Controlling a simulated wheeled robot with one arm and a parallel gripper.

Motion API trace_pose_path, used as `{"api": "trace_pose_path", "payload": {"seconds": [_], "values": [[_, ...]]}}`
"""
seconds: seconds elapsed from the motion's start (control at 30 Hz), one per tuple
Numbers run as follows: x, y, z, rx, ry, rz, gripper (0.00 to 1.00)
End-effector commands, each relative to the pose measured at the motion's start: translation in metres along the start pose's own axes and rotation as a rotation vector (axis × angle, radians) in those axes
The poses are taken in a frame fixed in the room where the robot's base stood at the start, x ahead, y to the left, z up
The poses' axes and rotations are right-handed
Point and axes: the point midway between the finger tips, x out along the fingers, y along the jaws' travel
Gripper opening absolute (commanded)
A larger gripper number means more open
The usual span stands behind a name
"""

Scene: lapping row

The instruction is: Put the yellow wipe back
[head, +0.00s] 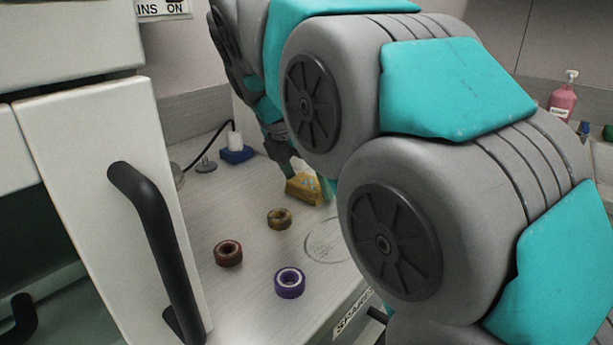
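The yellow wipe (301,190) shows as a small crumpled yellow shape on the pale worktop, behind the rolls and left of my arm. My gripper (308,180) is down at the wipe, with a teal finger part at its right side and grey parts above it. My arm covers much of the gripper. I cannot tell whether the fingers are closed on the wipe or only around it, nor whether the wipe touches the worktop.
Brown (228,254), olive (279,219) and purple (289,283) rolls stand in front on the worktop (225,300), beside a faint drawn circle (325,241). A blue block with a white top (237,152) is behind. A white door (110,190) with a black handle (158,235) blocks the left. A pink bottle (562,102) stands far right.

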Motion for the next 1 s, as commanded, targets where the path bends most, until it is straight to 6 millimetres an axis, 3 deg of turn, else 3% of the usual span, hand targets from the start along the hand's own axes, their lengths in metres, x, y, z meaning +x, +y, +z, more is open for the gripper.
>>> {"api": "trace_pose_path", "payload": {"seconds": [0.37, 0.73, 1.0], "values": [[-0.001, 0.000, 0.001, 0.000, 0.000, 0.000, 1.00], [-0.052, 0.002, 0.002, 0.000, 0.000, 0.002, 1.00], [-0.075, 0.000, 0.001, 0.000, 0.000, 0.001, 1.00]]}}
